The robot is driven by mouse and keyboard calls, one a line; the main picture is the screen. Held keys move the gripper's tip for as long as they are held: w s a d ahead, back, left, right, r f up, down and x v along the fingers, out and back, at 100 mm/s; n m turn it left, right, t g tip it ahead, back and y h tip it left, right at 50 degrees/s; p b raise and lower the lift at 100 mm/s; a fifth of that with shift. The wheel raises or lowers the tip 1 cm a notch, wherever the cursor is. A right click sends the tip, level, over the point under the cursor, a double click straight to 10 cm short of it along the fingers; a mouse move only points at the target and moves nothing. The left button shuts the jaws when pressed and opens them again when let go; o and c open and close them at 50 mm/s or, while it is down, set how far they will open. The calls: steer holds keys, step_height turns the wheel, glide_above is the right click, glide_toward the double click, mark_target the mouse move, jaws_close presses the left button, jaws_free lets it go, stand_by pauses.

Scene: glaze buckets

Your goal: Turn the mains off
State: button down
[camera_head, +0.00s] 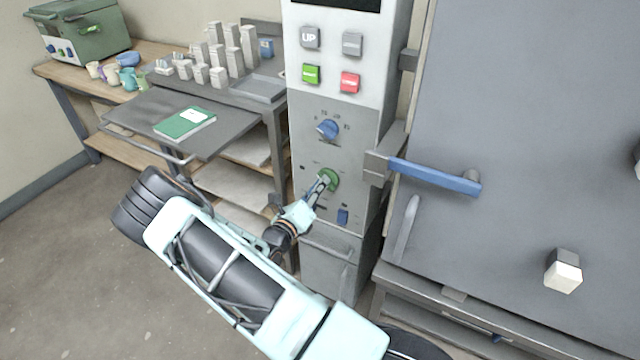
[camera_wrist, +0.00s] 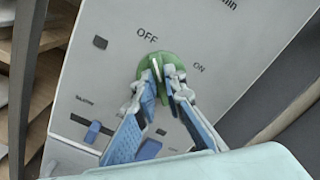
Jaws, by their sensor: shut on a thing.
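The green rotary knob (camera_head: 329,179) sits on the grey front of the control panel, below a blue knob. In the wrist view the green knob (camera_wrist: 153,64) has OFF printed above it and ON to its upper right. A short pale mark shows on its face near the OFF side; its exact setting is hard to tell. My gripper (camera_head: 321,184) reaches in from the lower left. In the wrist view its two fingers (camera_wrist: 166,79) are closed on the knob's grip, one on each side, hiding part of it.
The blue knob (camera_head: 328,129) is above, and a blue switch (camera_head: 343,216) is close below right. UP, green and red buttons are higher up. The kiln door's blue handle (camera_head: 434,177) sticks out at right. A cart (camera_head: 140,112) with a green book stands left.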

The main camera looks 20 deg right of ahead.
stand_by(0.3)
steer(key=c, duration=2)
jaws_free()
steer(key=v, duration=1.2)
